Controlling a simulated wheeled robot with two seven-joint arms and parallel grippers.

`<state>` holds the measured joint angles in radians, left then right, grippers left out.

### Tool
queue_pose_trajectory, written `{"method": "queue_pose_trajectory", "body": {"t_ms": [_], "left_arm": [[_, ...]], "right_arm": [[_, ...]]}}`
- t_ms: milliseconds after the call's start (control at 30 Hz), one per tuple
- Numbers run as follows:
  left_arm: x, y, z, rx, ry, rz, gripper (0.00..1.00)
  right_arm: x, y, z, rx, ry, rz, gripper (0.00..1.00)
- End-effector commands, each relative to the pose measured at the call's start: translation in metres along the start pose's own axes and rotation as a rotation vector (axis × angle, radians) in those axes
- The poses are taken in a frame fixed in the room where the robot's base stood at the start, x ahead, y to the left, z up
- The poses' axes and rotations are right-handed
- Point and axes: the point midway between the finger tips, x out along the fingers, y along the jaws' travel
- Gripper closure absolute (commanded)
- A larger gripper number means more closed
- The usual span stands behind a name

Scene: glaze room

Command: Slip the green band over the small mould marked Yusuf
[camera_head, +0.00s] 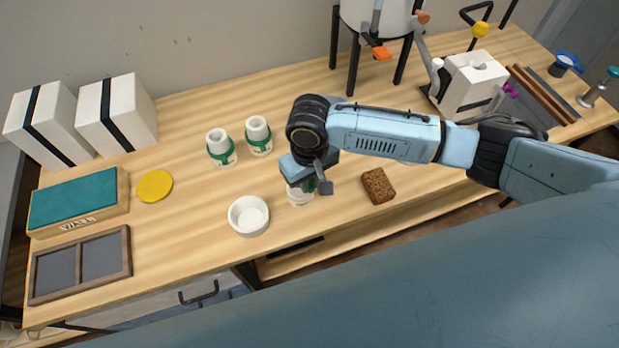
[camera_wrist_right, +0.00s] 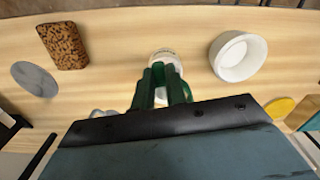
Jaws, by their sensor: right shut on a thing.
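My right gripper (camera_head: 312,183) is shut on the green band (camera_head: 309,184) and sits right over a small white mould (camera_head: 299,196). In the right wrist view the gripper (camera_wrist_right: 162,84) shows dark green fingers in front of the white mould (camera_wrist_right: 163,58), which has faint lettering on it. The gripper hides much of the band, and I cannot tell whether it is around the mould or just above it. The lettering is too small to read. Two more white moulds (camera_head: 221,148) (camera_head: 259,136) stand upright behind, each with green around it. My left gripper is not in view.
A white bowl (camera_head: 248,216) stands just left of the mould, and a brown sponge (camera_head: 378,186) lies to its right. A yellow disc (camera_head: 154,186), a teal-topped box (camera_head: 78,199) and a dark framed tray (camera_head: 81,264) lie at the left. White boxes (camera_head: 116,113) stand behind them.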

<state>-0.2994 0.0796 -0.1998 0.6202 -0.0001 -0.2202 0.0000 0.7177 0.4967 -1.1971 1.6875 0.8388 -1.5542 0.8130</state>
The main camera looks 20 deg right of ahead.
Motion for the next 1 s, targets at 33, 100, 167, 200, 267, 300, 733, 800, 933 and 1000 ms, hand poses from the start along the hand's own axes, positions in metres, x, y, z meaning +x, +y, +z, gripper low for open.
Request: {"method": "queue_pose_trajectory", "body": {"t_ms": [33,100,167,200,267,300,733,800,933,1000], "left_arm": [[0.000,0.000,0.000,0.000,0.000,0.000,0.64],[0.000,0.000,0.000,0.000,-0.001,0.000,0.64],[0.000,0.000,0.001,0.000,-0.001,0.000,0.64],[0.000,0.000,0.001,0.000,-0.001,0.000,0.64],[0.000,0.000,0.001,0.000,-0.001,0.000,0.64],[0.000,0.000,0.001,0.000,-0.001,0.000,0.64],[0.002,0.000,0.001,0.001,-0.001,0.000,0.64],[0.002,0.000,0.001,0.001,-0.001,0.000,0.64],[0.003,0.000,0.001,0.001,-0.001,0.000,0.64],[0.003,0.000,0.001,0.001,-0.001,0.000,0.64]], "right_arm": [[0.000,0.000,0.000,0.000,0.000,0.000,1.00],[0.000,0.000,0.000,0.000,0.000,0.000,1.00],[0.000,0.000,0.000,0.000,0.000,0.000,1.00],[0.000,0.000,0.000,0.000,0.000,0.000,1.00],[0.001,0.000,0.000,0.000,0.000,0.000,1.00],[0.001,0.000,0.000,0.000,0.000,0.000,1.00],[0.012,0.000,0.000,0.001,0.000,0.000,1.00],[0.013,0.000,0.000,0.001,0.001,0.000,1.00],[0.017,0.000,0.000,0.001,0.001,0.000,1.00],[0.018,0.000,0.000,0.001,0.000,0.000,1.00]]}}
